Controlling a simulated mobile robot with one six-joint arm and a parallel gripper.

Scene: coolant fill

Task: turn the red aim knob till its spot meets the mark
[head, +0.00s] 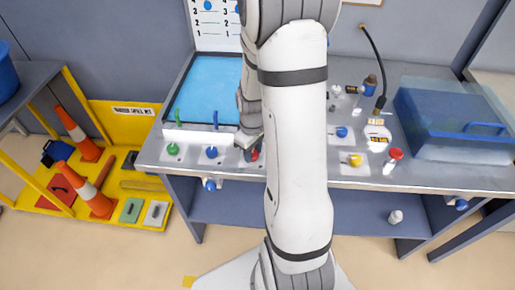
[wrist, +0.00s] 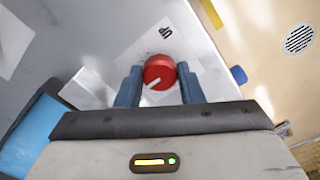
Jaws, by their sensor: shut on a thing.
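The red aim knob (wrist: 159,72) is round with a pale pointer line on its face, and it sits on a white plate. My gripper (wrist: 160,82) has its two blue-grey fingers on either side of the knob and is shut on it. The pointer line slants toward the lower left in the wrist view. In the head view only a sliver of the red knob (head: 255,155) shows beside my gripper (head: 248,140), as my arm hides much of that area. I cannot make out the spot or the mark in either view.
A blue tray (head: 190,75) lies behind the green knob (head: 173,149) and blue knob (head: 211,152). Orange cones (head: 78,135) stand on a yellow cart at left.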

